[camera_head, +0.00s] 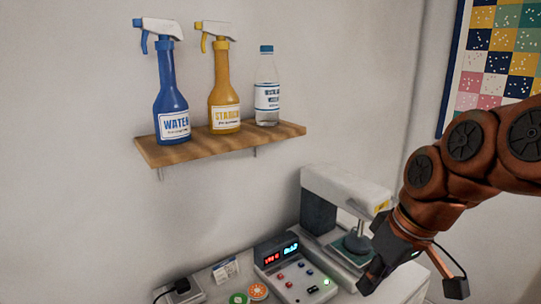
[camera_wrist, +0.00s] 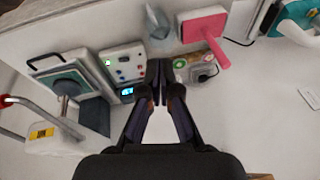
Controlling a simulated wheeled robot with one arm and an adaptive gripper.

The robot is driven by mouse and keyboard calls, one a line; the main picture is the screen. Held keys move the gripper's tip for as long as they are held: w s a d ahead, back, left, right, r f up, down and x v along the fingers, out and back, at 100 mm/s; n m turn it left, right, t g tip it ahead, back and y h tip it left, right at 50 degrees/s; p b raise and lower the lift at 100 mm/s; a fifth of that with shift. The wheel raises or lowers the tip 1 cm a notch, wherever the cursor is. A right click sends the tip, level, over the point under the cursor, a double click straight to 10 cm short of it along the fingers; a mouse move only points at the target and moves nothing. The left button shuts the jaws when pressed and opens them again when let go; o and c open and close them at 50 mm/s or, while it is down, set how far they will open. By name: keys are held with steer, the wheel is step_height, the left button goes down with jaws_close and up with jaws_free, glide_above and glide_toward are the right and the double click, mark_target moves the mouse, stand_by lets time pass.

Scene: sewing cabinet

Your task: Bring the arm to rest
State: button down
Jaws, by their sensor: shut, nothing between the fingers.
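My gripper (camera_head: 370,282) hangs from my copper-coloured arm at the right of the head view. It points down in front of the press machine. In the wrist view its two dark fingers (camera_wrist: 160,72) are together, with nothing between them. The fingertips appear beside the control box (camera_wrist: 122,66), which has a lit display and coloured buttons. I cannot tell the exact gap between the fingers and the surface below. The control box also shows in the head view (camera_head: 292,275).
A white and grey press machine (camera_head: 345,190) stands behind my gripper. A wooden shelf (camera_head: 215,143) holds a blue spray bottle (camera_head: 170,95), a yellow spray bottle (camera_head: 223,90) and a clear bottle (camera_head: 266,90). A pink object (camera_wrist: 204,26) lies near the fingers in the wrist view.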

steer(key=s+d+f+m+g+h+p, duration=0.1)
steer(key=s+f+m, duration=0.2)
steer(key=s+f, duration=0.3)
steer(key=s+f+m+g+h+p, duration=0.1)
steer(key=s+f+m+g+h, duration=0.1)
steer(key=s+f, duration=0.4)
steer(key=s, duration=0.5)
steer(key=shift+s+d+f+m+p, duration=0.15)
steer(key=shift+s+d+m+p, duration=0.05)
steer(key=shift+d+m+p, duration=0.2)
